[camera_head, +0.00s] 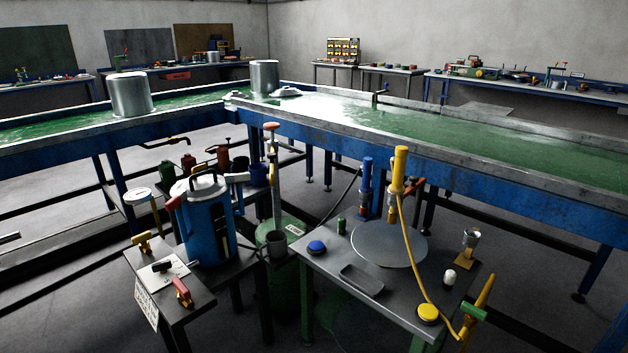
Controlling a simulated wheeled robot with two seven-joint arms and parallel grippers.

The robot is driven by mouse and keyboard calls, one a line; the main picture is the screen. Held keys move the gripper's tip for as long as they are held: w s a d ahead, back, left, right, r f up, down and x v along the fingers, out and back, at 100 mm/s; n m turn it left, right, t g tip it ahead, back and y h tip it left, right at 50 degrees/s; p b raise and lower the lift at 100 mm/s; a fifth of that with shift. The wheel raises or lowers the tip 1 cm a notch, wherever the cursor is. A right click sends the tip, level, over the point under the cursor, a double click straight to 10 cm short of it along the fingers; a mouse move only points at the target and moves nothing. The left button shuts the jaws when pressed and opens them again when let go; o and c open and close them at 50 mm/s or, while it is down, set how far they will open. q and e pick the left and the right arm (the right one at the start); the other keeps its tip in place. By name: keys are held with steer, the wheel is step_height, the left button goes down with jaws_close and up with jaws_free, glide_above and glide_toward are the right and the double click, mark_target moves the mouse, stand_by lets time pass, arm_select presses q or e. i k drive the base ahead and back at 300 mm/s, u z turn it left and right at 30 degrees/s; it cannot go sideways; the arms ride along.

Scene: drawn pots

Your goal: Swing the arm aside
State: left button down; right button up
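Neither of my grippers shows in the head view. I cannot tell for sure which part is the arm of the task. A grey upright post (275,185) with an orange-brown top stands between the two work tables. A thin dark rod (163,144) with a brown end reaches out below the green-topped bench. A yellow lever (485,298) with a green grip (473,312) sits at the right front corner of the grey table. Two metal pots, one at left (131,96) and one at the bench corner (264,78), stand upright on the green surface.
A blue canister (208,228) with a black top handle stands on the left table. The grey table (316,262) bears a round metal disc (380,245), a blue cylinder (367,176) and a yellow cylinder (399,168) with a yellow hose. The long green bench (480,140) runs behind.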

mark_target(409, 187)
steer(key=u, duration=0.25)
steer(key=i, duration=1)
steer(key=z, duration=0.15)
